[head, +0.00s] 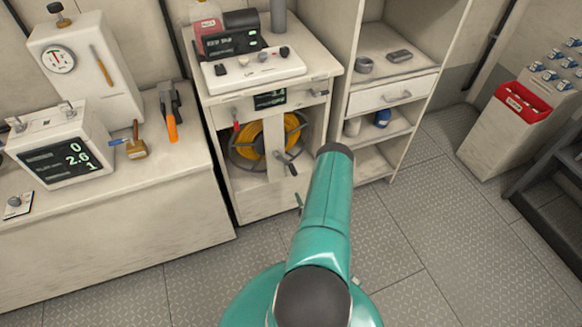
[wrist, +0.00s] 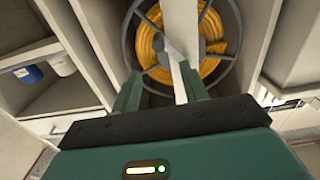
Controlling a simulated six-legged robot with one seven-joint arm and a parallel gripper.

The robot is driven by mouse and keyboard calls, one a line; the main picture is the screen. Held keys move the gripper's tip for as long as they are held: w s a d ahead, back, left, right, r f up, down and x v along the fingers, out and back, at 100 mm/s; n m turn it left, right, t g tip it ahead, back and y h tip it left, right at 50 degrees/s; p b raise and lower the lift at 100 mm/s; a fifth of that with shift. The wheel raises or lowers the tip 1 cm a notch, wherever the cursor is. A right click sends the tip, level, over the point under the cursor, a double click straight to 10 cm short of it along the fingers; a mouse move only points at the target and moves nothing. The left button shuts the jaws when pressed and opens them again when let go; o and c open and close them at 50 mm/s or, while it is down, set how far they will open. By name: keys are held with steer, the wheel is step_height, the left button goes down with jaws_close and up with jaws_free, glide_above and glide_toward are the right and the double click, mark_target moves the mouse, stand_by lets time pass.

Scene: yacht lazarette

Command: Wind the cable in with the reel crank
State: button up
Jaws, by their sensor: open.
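The cable reel (head: 243,152) with yellow cable (head: 291,130) sits in an opening of the cabinet, behind a pale upright post. Its grey crank (head: 285,160) shows at the front right in the head view, just left of my arm. In the wrist view, the reel's dark rim (wrist: 235,60) and yellow cable (wrist: 147,45) are straight ahead, partly covered by the post. My gripper (wrist: 160,88) is open, its two green fingers spread before the reel. A pale grey bar shows between them; I cannot tell whether they touch it. In the head view my arm hides most of the gripper.
A control box with a display (head: 255,67) stands on the cabinet. A shelf unit with a drawer (head: 393,95) is to the right. A workbench (head: 150,205) with a meter and tools is to the left. A red bin (head: 522,103) stands farther right.

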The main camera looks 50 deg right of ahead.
mark_target(291, 165)
steer(key=x, duration=1.3)
steer(key=shift+w+d, duration=0.25)
steer(key=shift+w, duration=0.05)
jaws_close()
